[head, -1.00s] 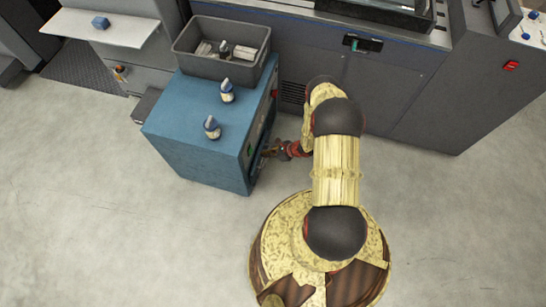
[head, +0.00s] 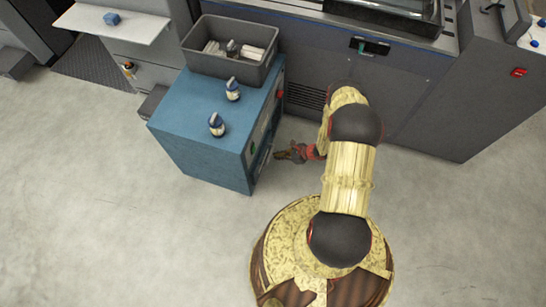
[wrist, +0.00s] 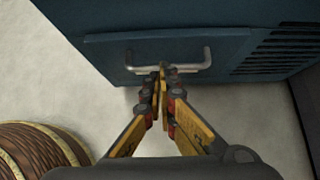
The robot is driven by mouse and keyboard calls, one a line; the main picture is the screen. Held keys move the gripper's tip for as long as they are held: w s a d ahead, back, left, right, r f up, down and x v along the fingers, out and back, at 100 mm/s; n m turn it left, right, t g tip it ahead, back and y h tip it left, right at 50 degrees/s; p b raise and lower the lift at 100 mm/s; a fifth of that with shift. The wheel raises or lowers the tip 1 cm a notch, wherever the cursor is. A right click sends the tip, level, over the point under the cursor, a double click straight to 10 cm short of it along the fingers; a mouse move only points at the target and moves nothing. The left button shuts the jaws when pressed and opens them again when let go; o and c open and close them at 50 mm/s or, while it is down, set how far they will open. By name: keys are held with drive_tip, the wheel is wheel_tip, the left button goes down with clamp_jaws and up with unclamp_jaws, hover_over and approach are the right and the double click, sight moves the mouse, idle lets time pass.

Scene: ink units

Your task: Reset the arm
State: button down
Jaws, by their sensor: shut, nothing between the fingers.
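My gripper (head: 281,154) is beside the right face of the blue cabinet (head: 200,158) in the head view, low down, and a small gap shows between them. In the wrist view my gripper (wrist: 162,72) is shut and empty, its fingertips together just in front of a metal bar handle (wrist: 204,58) on the cabinet's face. I cannot tell whether the tips touch the handle. My arm (head: 347,180) reaches from my round base up and over to the cabinet's side.
Two small bottles (head: 216,125) and a grey bin (head: 230,62) with white items stand on the cabinet. A large grey machine (head: 400,95) stands behind my arm. A white shelf (head: 125,24) holds a blue block (head: 111,18). The floor (head: 455,230) at right is clear.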

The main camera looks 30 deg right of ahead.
drive_tip(key=p+v, duration=0.2)
drive_tip(key=v, duration=0.5)
drive_tip(key=shift+d+r, duration=0.2)
drive_tip(key=shift+r, duration=0.1)
drive_tip(key=s+a+r+n+g+y, duration=0.3)
drive_tip(key=s+a+r+n, duration=0.15)
drive_tip(key=s+a, duration=0.25)
drive_tip(key=s+a+r+n+g+h, duration=0.2)
drive_tip(key=r+n, duration=0.5)
drive_tip(key=r, duration=1.1)
drive_tip(key=s+r+n+g+h, duration=0.15)
drive_tip(key=r+n+g, duration=0.4)
drive_tip(key=r, duration=1.35)
drive_tip(key=s+a+r+n+t+h, duration=0.2)
drive_tip(key=a+r+n+t, duration=0.1)
drive_tip(key=r, duration=0.6)
drive_tip(key=s+a+r+n+t+h, duration=0.1)
drive_tip(key=s+a+r+n+t, duration=0.1)
drive_tip(key=r, duration=0.8)
drive_tip(key=s+a+r+n+t+h, duration=0.2)
drive_tip(key=s+a+r+n+t, duration=0.1)
drive_tip(key=r, duration=0.6)
drive_tip(key=a+n+t, duration=0.1)
drive_tip(key=a+n, duration=0.1)
drive_tip(key=shift+a+r+n+h, duration=0.3)
drive_tip(key=shift+n+h, duration=0.05)
drive_tip(key=shift+n, duration=0.05)
